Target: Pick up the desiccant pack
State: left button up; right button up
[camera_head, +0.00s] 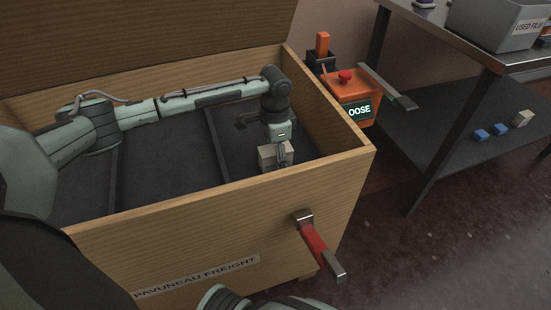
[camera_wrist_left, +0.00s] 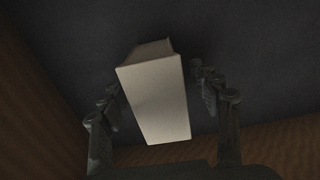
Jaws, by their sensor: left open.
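The desiccant pack (camera_head: 265,157) is a pale, box-shaped block inside the wooden crate (camera_head: 190,225), near its right front corner. My left gripper (camera_head: 281,156) reaches down into the crate over the pack and partly covers it. In the left wrist view, the pack (camera_wrist_left: 155,100) shows a plain pale face between the two spread fingers of my left gripper (camera_wrist_left: 162,88). Dark gaps show between the pack and the fingers, clearest on the right. The crate floor under the pack is dark. My right gripper is not in view.
Thin dividers (camera_head: 216,145) split the crate's dark interior. Its front and right walls stand close to my left gripper. A red handle (camera_head: 314,243) sticks out in front. An orange control box (camera_head: 350,98) stands beyond the right wall, near a metal table (camera_head: 455,40) with small blocks below.

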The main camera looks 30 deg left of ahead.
pick_arm(q)
jog(key=shift+c, duration=0.3)
jog(key=c, duration=1.3)
jog(key=shift+c, duration=0.2)
jog(key=shift+r, duration=0.1)
